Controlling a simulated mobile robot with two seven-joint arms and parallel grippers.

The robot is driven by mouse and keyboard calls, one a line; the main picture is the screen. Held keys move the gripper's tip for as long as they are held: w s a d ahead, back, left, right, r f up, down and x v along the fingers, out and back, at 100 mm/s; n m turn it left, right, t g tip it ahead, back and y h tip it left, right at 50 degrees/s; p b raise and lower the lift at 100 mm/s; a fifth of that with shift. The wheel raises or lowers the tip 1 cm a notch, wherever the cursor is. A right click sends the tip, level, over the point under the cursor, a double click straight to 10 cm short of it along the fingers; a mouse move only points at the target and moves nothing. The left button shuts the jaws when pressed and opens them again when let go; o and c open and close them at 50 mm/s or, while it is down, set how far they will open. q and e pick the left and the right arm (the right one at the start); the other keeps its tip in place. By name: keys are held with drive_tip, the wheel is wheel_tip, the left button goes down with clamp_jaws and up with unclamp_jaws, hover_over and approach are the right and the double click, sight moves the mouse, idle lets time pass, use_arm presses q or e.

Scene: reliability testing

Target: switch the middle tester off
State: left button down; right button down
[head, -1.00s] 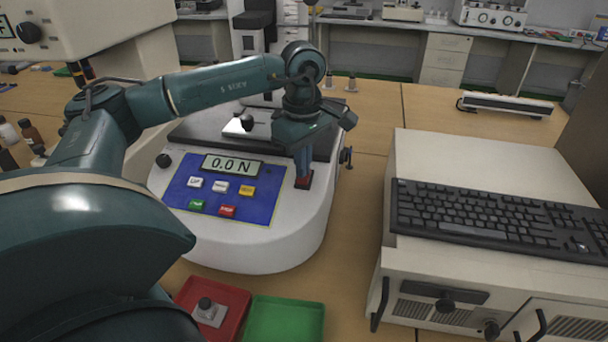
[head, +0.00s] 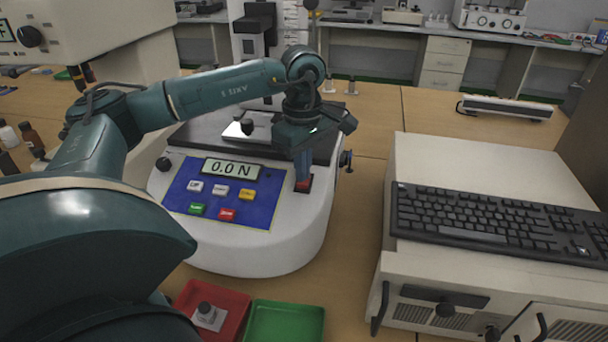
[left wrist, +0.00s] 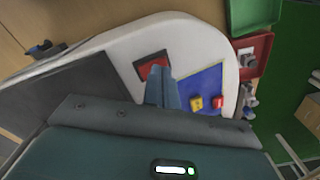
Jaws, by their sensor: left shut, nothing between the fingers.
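The middle tester (head: 285,240) is a white machine with a blue panel, coloured buttons and a lit display (head: 231,168) reading "0.0 N". A red switch (head: 304,184) in a dark frame sits right of the panel; it also shows in the left wrist view (left wrist: 152,66). My left gripper (head: 302,180) is shut and empty, pointing down with its fingertips at the switch. In the left wrist view the fingers (left wrist: 160,75) cover part of the switch; whether they touch it I cannot tell. My right gripper is not in view.
A beige cabinet (head: 490,165) with a black keyboard (head: 490,222) stands to the right. A red tray (head: 228,297) and a green tray (head: 285,322) lie in front of the tester. Bottles (head: 32,138) stand at the left.

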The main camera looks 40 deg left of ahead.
use_arm(q)
drive_tip(key=shift+r+p, duration=2)
drive_tip(key=shift+r, duration=1.05)
